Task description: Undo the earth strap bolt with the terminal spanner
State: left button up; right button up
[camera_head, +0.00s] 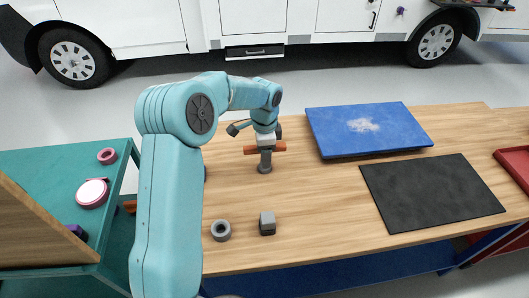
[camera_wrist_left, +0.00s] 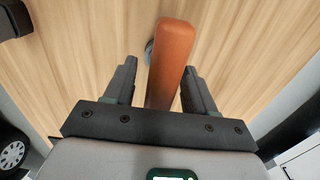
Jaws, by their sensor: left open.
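An orange-brown bar (camera_head: 279,147), perhaps the handle of the terminal spanner, lies level above the wooden bench, at the top of a short dark grey post (camera_head: 265,164). My left gripper (camera_head: 265,151) points down over the bar's middle. In the left wrist view the bar (camera_wrist_left: 173,50) runs between the two fingers of my left gripper (camera_wrist_left: 160,78), which are apart, with a gap on at least the left side. Any spanner jaw cannot be made out. I cannot make out the earth strap bolt in either view. My right gripper is not in view.
On the bench stand a grey ring (camera_head: 221,231) and a small grey block (camera_head: 267,224). A blue slab (camera_head: 385,129) and a black mat (camera_head: 430,192) lie to the right, a red tray (camera_head: 515,162) at the far right. A teal cart (camera_head: 60,160) stands left; the white motorhome (camera_head: 130,25) is behind.

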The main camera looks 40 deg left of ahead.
pick_arm(q)
jog(key=shift+f, duration=0.15)
jog(key=shift+d, duration=0.15)
jog(key=shift+c, duration=0.3)
grip_shut()
notch_tip(320, 180, up, 20)
jog(key=p, duration=0.1)
jog(key=c, duration=0.5)
grip_release()
jog(key=shift+c, duration=0.2)
grip_shut()
